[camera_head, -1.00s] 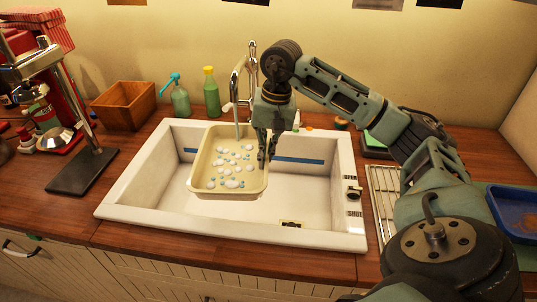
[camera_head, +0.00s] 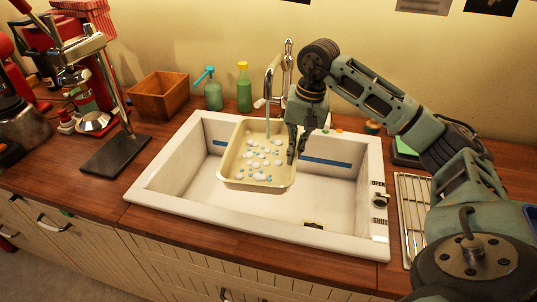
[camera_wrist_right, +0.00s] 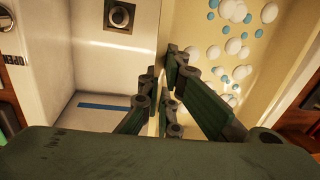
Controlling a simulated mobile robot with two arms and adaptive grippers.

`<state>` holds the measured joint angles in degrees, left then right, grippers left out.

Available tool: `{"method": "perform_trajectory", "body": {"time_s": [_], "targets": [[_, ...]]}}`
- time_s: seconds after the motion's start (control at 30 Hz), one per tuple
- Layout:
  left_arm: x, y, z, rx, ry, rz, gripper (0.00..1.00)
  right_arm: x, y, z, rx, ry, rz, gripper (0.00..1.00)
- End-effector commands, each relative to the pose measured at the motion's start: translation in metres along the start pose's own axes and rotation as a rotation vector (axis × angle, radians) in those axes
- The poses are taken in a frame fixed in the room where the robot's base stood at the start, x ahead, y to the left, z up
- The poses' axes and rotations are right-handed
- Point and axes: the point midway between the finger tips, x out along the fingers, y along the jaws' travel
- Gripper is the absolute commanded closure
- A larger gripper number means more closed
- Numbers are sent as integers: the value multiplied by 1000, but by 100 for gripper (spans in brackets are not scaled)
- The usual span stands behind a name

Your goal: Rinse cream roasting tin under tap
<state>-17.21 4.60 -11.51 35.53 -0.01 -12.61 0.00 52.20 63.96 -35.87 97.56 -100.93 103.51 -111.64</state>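The cream roasting tin (camera_head: 232,178) is a rectangular tray with white and blue blobs scattered over its floor. It is inside the white sink, below the tap (camera_head: 272,75). A pale stream of water (camera_head: 267,127) falls from the spout into the tin's far end. My right gripper (camera_head: 294,158) is at the tin's right side, shut on its wall. In the right wrist view the fingers (camera_wrist_right: 163,95) straddle the wall of the tin (camera_wrist_right: 187,28). The exact contact is partly hidden by the fingers. My left gripper is not in view.
The sink (camera_head: 160,190) has raised walls around the tin, with free room right of it. A wire rack (camera_head: 412,205) lies on the right counter.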

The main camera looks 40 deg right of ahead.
Motion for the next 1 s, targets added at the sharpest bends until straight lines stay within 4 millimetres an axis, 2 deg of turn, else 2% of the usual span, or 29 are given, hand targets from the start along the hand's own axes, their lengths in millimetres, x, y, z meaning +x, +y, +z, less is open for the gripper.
{"method": "perform_trajectory", "body": {"time_s": [0.47,1.0], "targets": [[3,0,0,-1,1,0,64,-3,8,-2,0,2,-4,100],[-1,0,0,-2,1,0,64,-1,-4,0,1,2,-4,100]]}}
